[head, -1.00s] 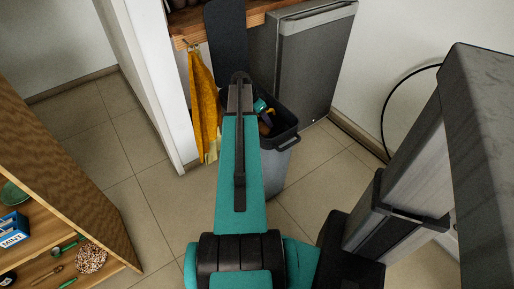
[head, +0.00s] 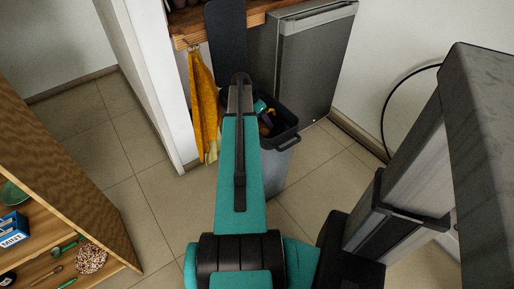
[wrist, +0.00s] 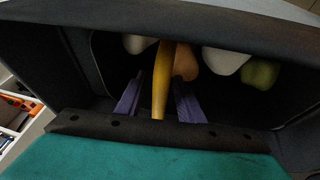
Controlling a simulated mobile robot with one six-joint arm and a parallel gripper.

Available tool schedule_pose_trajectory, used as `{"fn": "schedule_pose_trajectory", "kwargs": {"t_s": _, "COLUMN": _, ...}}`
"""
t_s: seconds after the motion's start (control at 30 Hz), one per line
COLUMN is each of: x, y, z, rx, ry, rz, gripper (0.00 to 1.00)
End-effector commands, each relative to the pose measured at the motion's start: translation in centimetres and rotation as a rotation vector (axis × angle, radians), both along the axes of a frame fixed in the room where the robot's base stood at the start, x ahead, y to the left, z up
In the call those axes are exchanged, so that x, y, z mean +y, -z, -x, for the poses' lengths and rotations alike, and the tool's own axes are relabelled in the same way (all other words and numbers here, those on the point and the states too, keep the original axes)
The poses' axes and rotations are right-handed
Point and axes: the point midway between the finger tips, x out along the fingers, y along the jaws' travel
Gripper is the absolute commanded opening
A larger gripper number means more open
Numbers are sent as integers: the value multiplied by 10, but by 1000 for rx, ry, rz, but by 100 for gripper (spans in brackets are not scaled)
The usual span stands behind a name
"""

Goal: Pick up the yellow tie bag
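A long yellow thing (wrist: 160,85) runs down between my gripper's fingers (wrist: 158,90) in the wrist view, with dark gaps beside it. It may be the yellow tie bag, but I cannot tell for sure. My fingers are apart, inside a dark bin. In the head view, my arm reaches over the dark-rimmed bin (head: 288,139) and hides part of it and my gripper. A yellow cloth-like thing (head: 203,100) hangs from the counter edge left of the bin.
In the wrist view, a whitish thing (wrist: 226,60), an orange-brown thing (wrist: 187,62) and an olive thing (wrist: 259,73) lie in the bin. A grey fridge (head: 312,65) stands behind it. A white wall end (head: 160,90) stands left. A wooden shelf (head: 60,190) is at lower left.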

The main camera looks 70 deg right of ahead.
Motion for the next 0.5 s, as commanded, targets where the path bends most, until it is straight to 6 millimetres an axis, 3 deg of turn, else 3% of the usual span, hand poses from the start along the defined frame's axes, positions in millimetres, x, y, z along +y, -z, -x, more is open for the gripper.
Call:
{"fn": "schedule_pose_trajectory", "kwargs": {"t_s": 0.13, "x": 0, "y": 0, "z": 0, "rx": 0, "ry": 0, "rz": 0, "gripper": 33}}
{"fn": "schedule_pose_trajectory", "kwargs": {"t_s": 0.33, "x": 0, "y": 0, "z": 0, "rx": 0, "ry": 0, "rz": 0, "gripper": 0}}
{"fn": "schedule_pose_trajectory", "kwargs": {"t_s": 0.5, "x": 0, "y": 0, "z": 0, "rx": 0, "ry": 0, "rz": 0, "gripper": 0}}
